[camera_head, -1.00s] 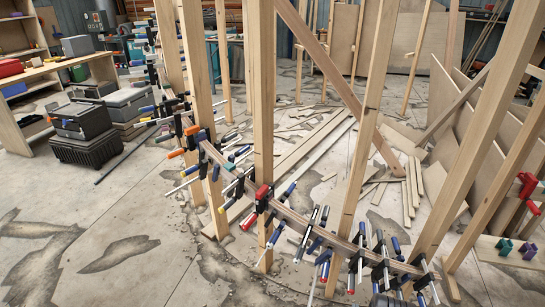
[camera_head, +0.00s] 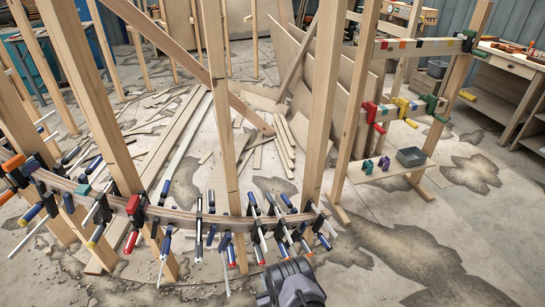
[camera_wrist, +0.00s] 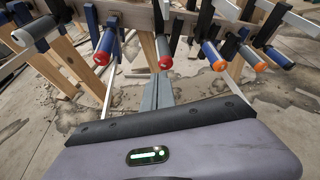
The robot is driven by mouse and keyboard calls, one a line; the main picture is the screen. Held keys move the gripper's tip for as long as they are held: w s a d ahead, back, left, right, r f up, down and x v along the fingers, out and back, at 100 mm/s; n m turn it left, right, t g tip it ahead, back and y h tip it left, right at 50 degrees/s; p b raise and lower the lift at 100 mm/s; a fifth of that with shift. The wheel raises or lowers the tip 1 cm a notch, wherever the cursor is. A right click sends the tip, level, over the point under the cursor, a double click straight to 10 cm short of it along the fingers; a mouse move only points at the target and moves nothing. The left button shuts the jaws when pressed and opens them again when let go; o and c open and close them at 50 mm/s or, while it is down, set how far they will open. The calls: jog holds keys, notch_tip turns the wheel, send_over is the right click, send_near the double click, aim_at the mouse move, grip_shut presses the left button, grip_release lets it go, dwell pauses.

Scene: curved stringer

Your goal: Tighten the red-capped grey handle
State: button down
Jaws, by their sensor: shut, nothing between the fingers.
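In the wrist view, a handle with a red cap (camera_wrist: 165,61) and what looks like a pale grey body hangs near the top middle. A blue handle with a red cap (camera_wrist: 101,57) hangs to its left. In the head view, red-capped handles hang under the curved stringer (camera_head: 180,215), one of them near the middle (camera_head: 260,258); its body colour is hard to tell. My gripper (camera_wrist: 159,78) is shut and empty, pointing toward the handles, its tips below the red-capped grey one and apparently apart from it. In the head view, my arm's end shows at the bottom.
Clamps with bars crowd the stringer, close together. Orange-capped handles (camera_wrist: 213,62) hang to the right in the wrist view. Wooden posts (camera_head: 325,100) stand among them. A rack with coloured clamps (camera_head: 405,108) stands at right. The concrete floor at lower right is open.

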aim_at(261, 257)
jog(key=w, duration=0.1)
jog(key=w+a, duration=0.1)
jog(key=w, duration=0.3)
jog(key=shift+w+a+r+b, duration=0.1)
jog(key=shift+a+r+b, duration=0.2)
jog(key=shift+a+r, duration=0.1)
jog(key=shift+d+f, duration=0.1)
jog(key=shift+f, duration=0.1)
jog(key=shift+w+d, duration=0.1)
jog(key=shift+d, duration=0.15)
dwell(0.3)
jog(key=shift+w+d+r, duration=0.1)
jog(key=shift+d, duration=0.15)
jog(key=shift+w+d, duration=0.1)
jog(key=shift+d, duration=0.25)
jog(key=shift+d, duration=0.2)
